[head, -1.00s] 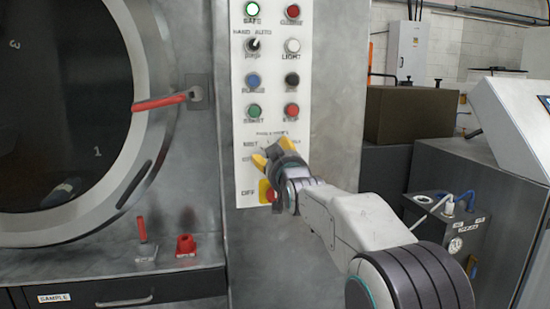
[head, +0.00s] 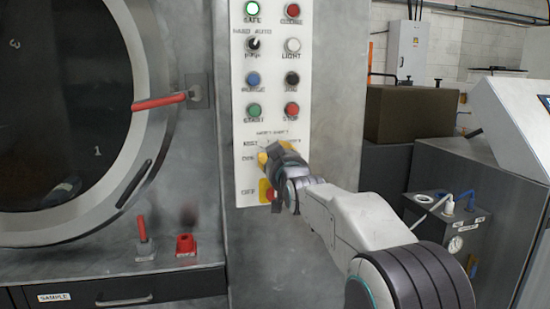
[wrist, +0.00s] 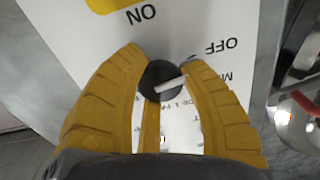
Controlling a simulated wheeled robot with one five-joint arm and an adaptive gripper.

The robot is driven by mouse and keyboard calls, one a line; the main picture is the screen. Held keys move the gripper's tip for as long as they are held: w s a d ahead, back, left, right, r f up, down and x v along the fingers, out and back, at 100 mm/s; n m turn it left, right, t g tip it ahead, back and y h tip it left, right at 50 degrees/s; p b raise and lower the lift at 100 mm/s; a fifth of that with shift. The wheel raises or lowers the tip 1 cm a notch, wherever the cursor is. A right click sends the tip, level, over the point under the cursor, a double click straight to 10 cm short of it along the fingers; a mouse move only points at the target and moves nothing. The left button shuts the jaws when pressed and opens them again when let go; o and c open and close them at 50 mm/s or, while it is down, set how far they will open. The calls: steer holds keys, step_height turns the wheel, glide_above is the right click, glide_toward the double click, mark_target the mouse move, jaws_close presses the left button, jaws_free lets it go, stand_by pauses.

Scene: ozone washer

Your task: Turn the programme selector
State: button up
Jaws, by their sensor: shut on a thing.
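The programme selector (wrist: 158,92) is a dark round knob with a white pointer bar, low on the white control panel (head: 243,110). In the wrist view its bar slants up to the right. My gripper (wrist: 166,66) has its two yellow fingers on either side of the knob and is shut on it. In the head view my gripper (head: 268,155) is at the lower panel, below the green and red buttons, and hides the selector. Printed ON and OFF labels show near the knob in the wrist view.
A yellow plate with a red part (head: 267,191) sits just below my gripper on the panel. Buttons and a hand/auto switch (head: 254,44) are above. At left are the round door (head: 65,100), its red handle (head: 160,101) and a red piece (head: 186,244) on the ledge.

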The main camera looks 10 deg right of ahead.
steer(key=m+b, duration=0.1)
steer(key=m, duration=0.2)
steer(key=shift+f+b, duration=0.1)
steer(key=shift+b, duration=0.2)
steer(key=m+b, duration=0.1)
steer(key=m, duration=0.4)
steer(key=m+b, duration=0.1)
steer(key=m, duration=0.2)
steer(key=shift+m+b, duration=0.4)
steer(key=shift+m, duration=1.8)
steer(key=o, duration=1.2)
